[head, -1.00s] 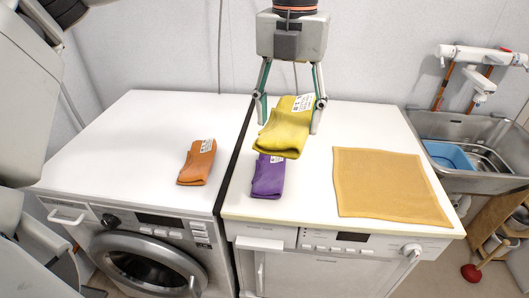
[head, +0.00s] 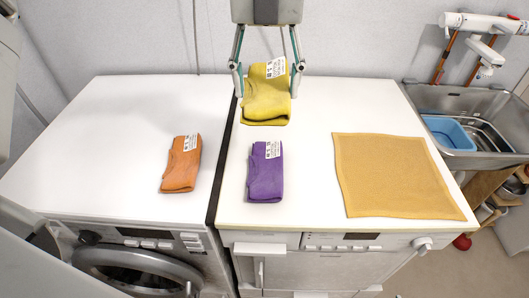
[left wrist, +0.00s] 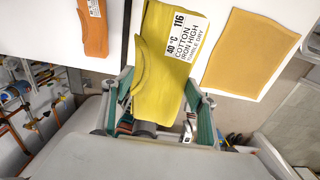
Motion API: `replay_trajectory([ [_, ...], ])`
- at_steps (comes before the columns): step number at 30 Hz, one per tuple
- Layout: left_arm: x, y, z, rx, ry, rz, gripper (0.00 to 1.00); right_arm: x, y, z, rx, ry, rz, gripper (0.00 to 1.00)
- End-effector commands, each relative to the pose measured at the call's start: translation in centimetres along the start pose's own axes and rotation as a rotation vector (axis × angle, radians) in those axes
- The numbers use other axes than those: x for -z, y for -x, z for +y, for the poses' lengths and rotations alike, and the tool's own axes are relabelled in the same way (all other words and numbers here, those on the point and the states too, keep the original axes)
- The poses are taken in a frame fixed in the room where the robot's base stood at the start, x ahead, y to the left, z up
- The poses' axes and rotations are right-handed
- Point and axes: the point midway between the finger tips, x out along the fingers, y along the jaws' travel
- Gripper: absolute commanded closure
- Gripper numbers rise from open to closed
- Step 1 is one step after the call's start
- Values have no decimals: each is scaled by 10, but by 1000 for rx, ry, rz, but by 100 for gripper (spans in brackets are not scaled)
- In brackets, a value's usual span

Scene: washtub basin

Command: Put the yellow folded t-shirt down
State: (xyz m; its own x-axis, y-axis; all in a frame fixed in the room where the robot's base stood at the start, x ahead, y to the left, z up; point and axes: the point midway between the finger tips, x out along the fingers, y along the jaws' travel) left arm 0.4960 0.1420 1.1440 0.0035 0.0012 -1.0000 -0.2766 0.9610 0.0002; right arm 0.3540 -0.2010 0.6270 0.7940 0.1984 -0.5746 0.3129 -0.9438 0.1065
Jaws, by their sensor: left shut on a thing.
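The yellow folded t-shirt (head: 264,108) is between the fingers of my left gripper (head: 268,90), over the back left part of the right-hand machine's white top (head: 310,195). My left gripper is shut on it, one finger on each side. In the left wrist view the yellow t-shirt (left wrist: 158,92) lies lengthwise between the fingers, its white care label facing up. I cannot tell whether its underside touches the top. My right gripper is not in view.
A purple folded cloth (head: 265,178) lies in front of the yellow t-shirt, apart from it. An orange folded cloth (head: 181,165) lies on the left washing machine's top (head: 110,130). A flat tan cloth (head: 392,175) lies to the right. A sink (head: 450,100) with a blue basin (head: 449,133) stands far right.

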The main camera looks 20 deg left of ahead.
Motion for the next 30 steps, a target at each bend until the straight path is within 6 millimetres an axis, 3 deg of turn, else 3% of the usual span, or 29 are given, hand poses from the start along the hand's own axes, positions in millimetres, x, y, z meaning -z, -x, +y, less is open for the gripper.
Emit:
replay_trajectory([
  [3, 1, -33, 1, -2, -1, 7, 67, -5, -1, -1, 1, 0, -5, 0],
  [13, 1, -109, 0, -2, -1, 5, 67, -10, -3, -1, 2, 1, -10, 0],
  [18, 0, -130, 0, 0, 0, 2, 67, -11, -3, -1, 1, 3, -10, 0],
  [23, 1, -138, 0, 0, 1, 2, 67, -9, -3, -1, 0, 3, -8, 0],
  [30, 1, -170, 0, -1, 0, 3, 67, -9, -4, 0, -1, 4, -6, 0],
])
